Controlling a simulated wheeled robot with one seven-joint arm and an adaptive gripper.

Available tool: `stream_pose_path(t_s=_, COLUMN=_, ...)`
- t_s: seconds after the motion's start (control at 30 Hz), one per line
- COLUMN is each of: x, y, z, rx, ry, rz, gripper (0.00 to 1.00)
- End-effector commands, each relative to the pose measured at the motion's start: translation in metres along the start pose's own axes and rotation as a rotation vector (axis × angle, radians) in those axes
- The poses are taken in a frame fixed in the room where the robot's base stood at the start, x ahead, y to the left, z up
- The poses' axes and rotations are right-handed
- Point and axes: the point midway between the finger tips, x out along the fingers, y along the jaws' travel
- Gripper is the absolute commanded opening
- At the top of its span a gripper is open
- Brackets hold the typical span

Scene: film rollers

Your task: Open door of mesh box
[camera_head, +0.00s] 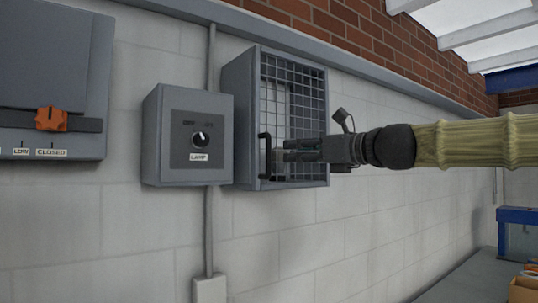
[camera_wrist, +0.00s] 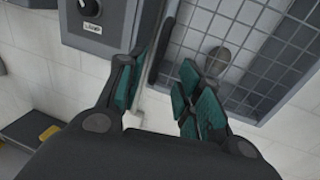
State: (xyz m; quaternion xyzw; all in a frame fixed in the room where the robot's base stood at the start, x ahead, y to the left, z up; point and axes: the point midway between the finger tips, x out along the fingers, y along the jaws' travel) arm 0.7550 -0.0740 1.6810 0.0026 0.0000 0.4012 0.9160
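The mesh box (camera_head: 240,105) is a grey wall-mounted case with a wire-mesh door (camera_head: 308,100) on its front. The door looks shut. A black bar handle (camera_head: 264,155) stands upright at the door's lower left edge. My gripper (camera_head: 280,155) is in front of the lower door, its fingertips close to the handle from the right. In the wrist view, my gripper (camera_wrist: 158,85) has its teal-padded fingers apart, the mesh (camera_wrist: 255,60) beyond the right finger. A dark bar, likely the handle, shows between the fingers; I cannot tell whether they touch it.
A grey lamp box (camera_head: 160,135) with a knob is fixed just left of the mesh box. Further left is a grey panel (camera_head: 50,60) with an orange slider (camera_head: 50,119). A conduit (camera_head: 209,235) runs below. A blue-framed tank (camera_head: 518,235) stands far right.

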Motion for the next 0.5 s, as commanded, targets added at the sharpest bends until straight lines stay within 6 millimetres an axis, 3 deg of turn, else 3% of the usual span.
stream_pose_path(t_s=0.5, x=0.058, y=0.000, z=0.001, rx=-0.001, ry=0.002, rz=0.000, gripper=0.35)
